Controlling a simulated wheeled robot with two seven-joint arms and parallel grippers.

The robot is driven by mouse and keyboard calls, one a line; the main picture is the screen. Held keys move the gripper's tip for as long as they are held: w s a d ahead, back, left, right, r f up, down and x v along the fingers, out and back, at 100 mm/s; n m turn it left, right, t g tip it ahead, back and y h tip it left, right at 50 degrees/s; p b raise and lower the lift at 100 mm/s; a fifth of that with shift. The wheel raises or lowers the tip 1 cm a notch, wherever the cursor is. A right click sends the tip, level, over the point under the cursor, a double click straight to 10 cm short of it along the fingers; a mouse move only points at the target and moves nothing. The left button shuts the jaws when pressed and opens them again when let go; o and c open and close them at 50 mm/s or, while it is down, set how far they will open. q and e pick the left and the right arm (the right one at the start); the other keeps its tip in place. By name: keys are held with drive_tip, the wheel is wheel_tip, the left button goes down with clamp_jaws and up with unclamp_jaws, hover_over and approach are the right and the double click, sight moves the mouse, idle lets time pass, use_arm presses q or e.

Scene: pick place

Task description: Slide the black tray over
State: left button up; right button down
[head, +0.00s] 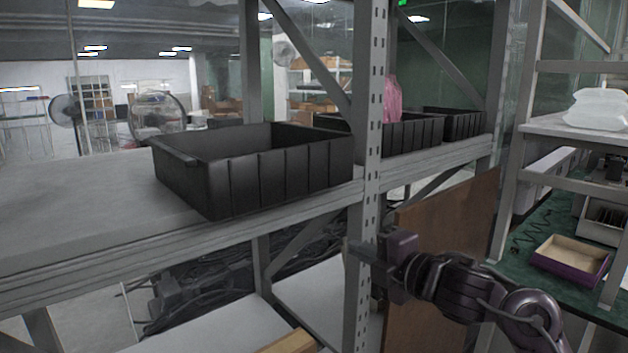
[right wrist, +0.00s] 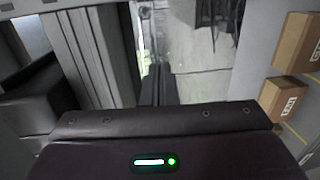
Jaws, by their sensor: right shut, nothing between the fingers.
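The black tray (head: 280,175) is an open, ribbed, rectangular bin. It sits upright on the grey upper shelf (head: 90,215), left of the perforated upright, with its front close to the shelf's front edge. My right gripper (head: 352,250) is shut and empty, in front of the upright, below and to the right of the tray, apart from it. Its closed fingers (right wrist: 156,88) show in the right wrist view. A dark bin-like shape is at the left of that view; I cannot tell which bin it is. My left gripper is not in view.
The perforated upright (head: 368,130) stands between the tray and more black bins (head: 415,130), one with a pink item (head: 391,100). The shelf is bare left of the tray. A brown panel (head: 440,260) is behind my right arm. Cardboard boxes (right wrist: 292,50) show in the right wrist view.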

drive_tip(key=s+a+r+n+y, duration=0.1)
drive_tip(key=s+a+r+n, duration=0.1)
drive_tip(key=s+r+n, duration=1.75)
drive_tip(key=m+p, duration=0.1)
drive_tip(key=p, duration=0.9)
approach(292, 161)
drive_tip(key=shift+t, duration=0.4)
drive_tip(key=x, duration=0.6)
drive_tip(key=shift+w+a+f, duration=0.2)
drive_tip(key=shift+a+f, duration=0.05)
drive_tip(key=shift+w+b, duration=0.15)
drive_tip(key=shift+b, duration=0.15)
